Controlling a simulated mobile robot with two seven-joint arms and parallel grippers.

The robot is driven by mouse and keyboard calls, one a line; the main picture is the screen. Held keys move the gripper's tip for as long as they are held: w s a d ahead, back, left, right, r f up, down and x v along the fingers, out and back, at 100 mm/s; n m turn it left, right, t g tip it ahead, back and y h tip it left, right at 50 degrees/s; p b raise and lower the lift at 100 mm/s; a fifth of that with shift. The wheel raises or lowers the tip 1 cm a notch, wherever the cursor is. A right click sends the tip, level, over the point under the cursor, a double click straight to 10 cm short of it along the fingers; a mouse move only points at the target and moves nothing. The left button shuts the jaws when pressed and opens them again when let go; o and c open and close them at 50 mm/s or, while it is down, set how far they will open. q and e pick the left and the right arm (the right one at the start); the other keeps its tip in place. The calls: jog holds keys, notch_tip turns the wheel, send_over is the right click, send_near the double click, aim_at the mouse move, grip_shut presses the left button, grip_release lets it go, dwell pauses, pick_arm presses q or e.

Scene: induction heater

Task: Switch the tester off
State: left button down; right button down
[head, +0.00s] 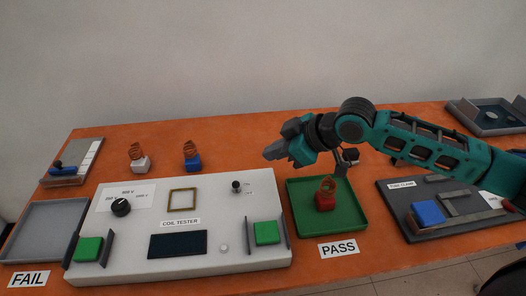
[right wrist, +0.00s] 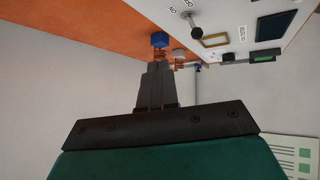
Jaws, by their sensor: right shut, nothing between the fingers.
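The coil tester (head: 205,272) is a white box on the orange bench, with a dark blank-looking display window (head: 177,245). A small toggle switch (head: 236,186) with a dark tip stands on its top at the right, beside two small labels. The right wrist view shows the same toggle (right wrist: 194,27) at the upper right; I cannot tell which way it is set. A black round selector knob (head: 121,207) sits on the left of the panel. My right gripper (head: 270,152) is shut and empty, above and behind the toggle, pointing left, apart from it. My left gripper is out of view.
Coils on white (head: 141,164) and blue (head: 193,162) bases stand behind the tester. A green PASS tray (head: 355,226) holds a coil on a red base (head: 325,201). A grey FAIL tray (head: 38,244) is at left, a dark clamp plate (head: 408,220) at right.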

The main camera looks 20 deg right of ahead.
jog(key=shift+v, duration=2.6)
jog(key=shift+s+f, duration=0.1)
jog(key=shift+s, duration=0.1)
jog(key=shift+s+a, duration=0.1)
